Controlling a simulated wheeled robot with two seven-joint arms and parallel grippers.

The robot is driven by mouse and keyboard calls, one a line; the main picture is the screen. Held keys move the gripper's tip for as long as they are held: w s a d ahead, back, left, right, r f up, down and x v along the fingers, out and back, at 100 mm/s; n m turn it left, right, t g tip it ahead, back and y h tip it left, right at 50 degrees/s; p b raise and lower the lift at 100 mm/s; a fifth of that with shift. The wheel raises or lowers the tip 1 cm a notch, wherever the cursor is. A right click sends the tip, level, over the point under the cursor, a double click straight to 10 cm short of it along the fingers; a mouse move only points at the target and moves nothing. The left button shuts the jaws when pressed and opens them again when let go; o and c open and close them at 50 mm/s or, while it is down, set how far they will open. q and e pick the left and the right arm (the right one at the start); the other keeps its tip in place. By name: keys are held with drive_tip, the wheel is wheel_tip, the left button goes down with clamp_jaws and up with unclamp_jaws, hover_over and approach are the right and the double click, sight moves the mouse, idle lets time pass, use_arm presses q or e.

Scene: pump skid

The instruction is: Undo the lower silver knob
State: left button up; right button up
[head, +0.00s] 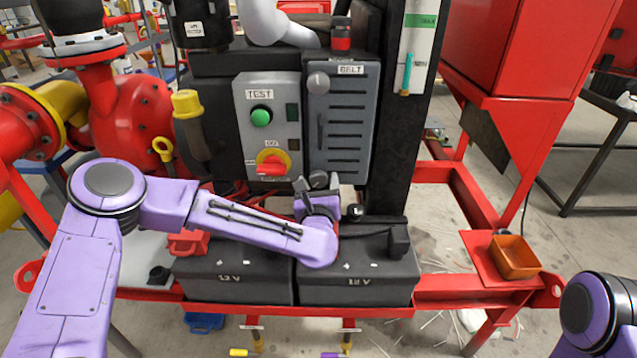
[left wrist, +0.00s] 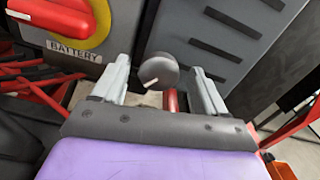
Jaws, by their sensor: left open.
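The lower silver knob (head: 318,179) is a round grey knob with a pale mark, at the bottom of the grey BELT cover (head: 340,125). It shows larger in the left wrist view (left wrist: 158,71). My left gripper (head: 316,187) is open just in front of the cover's lower end. In the left wrist view its two fingers (left wrist: 160,78) stand apart on either side of the knob, with a visible gap on each side. I cannot tell whether the fingertips reach the knob's depth. The upper silver knob (head: 318,82) sits at the cover's top. My right gripper is out of view.
Left of the cover is a grey TEST panel (head: 256,95) with a green button and a red-and-yellow battery switch (head: 272,162). Two black 12 V batteries (head: 235,278) lie below. An orange bin (head: 514,257) stands on the red ledge at right.

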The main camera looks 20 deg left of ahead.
use_arm(q)
drive_tip(key=c, duration=1.1)
drive_tip(key=shift+o, duration=0.2)
drive_tip(key=shift+m, duration=0.4)
drive_tip(key=m+b, duration=0.1)
drive_tip(key=m, duration=0.1)
drive_tip(key=shift+f+m+b, duration=0.1)
drive_tip(key=shift+m+b, duration=0.2)
drive_tip(key=shift+m, duration=0.1)
drive_tip(key=shift+m+b, duration=0.3)
drive_tip(key=shift+m, duration=1.4)
drive_tip(key=o, duration=1.1)
drive_tip(key=shift+d, duration=0.1)
drive_tip(key=shift+c, duration=0.2)
